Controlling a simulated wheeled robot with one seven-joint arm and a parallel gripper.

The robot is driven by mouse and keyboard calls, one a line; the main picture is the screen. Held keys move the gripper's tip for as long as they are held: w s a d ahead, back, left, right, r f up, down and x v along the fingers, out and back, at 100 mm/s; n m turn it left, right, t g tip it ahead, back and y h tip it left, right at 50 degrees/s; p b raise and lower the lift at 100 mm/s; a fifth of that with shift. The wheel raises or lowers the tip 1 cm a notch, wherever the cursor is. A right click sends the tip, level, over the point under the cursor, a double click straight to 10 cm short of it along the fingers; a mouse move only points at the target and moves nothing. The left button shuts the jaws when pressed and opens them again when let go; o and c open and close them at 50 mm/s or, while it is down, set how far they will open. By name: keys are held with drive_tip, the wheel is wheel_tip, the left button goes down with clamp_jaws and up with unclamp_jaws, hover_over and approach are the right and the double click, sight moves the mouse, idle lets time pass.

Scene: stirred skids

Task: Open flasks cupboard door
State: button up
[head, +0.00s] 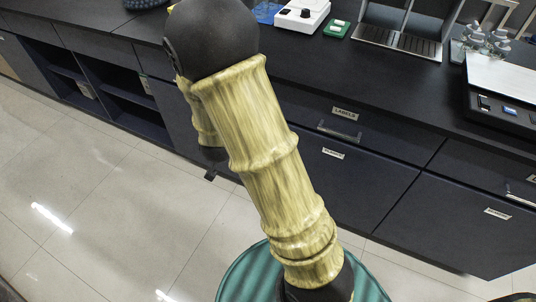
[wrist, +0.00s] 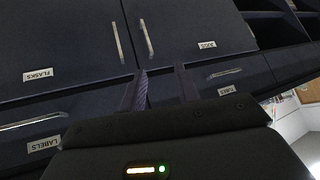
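The flasks cupboard door (wrist: 65,40) is a dark panel with a white FLASKS label (wrist: 38,75) at the left of the wrist view. It looks shut. Its slim metal handle (wrist: 117,42) stands near the seam with the neighbouring door, which has a similar handle (wrist: 146,38). My gripper (wrist: 160,70) is open, with nothing seen between its fingers. Its fingertips point toward the cupboard fronts, just below the two handles in the picture. In the head view, the dark door (head: 350,185) under the LABELS drawer appears to be this one; my arm hides its left part and the gripper.
The LABELS drawer (head: 340,125) has a protruding handle (head: 338,131) near the door. Open shelves (head: 130,95) lie to the left. The tiled floor (head: 90,200) is clear.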

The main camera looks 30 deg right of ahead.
drive_tip(key=d+f+m+t+h+b, duration=0.1)
drive_tip(key=d+f+m+h+b, duration=0.1)
drive_tip(key=f+h+b, duration=0.3)
drive_tip(key=d+f+m+t+h+b, duration=0.1)
drive_tip(key=f+h+b, duration=0.5)
drive_tip(key=f+b, duration=0.8)
wheel_tip(320, 180, down, 3)
drive_tip(key=shift+w+d+r+m+t, duration=0.2)
drive_tip(key=shift+d+m+t, duration=0.3)
drive_tip(key=shift+d, duration=0.55)
drive_tip(key=b+x, duration=0.2)
drive_tip(key=x, duration=0.6)
drive_tip(key=b+x, duration=0.3)
drive_tip(key=x, duration=0.6)
drive_tip(key=shift+w+d+r, duration=0.15)
drive_tip(key=shift+w+r, duration=0.05)
drive_tip(key=shift+c, duration=0.2)
clamp_jaws()
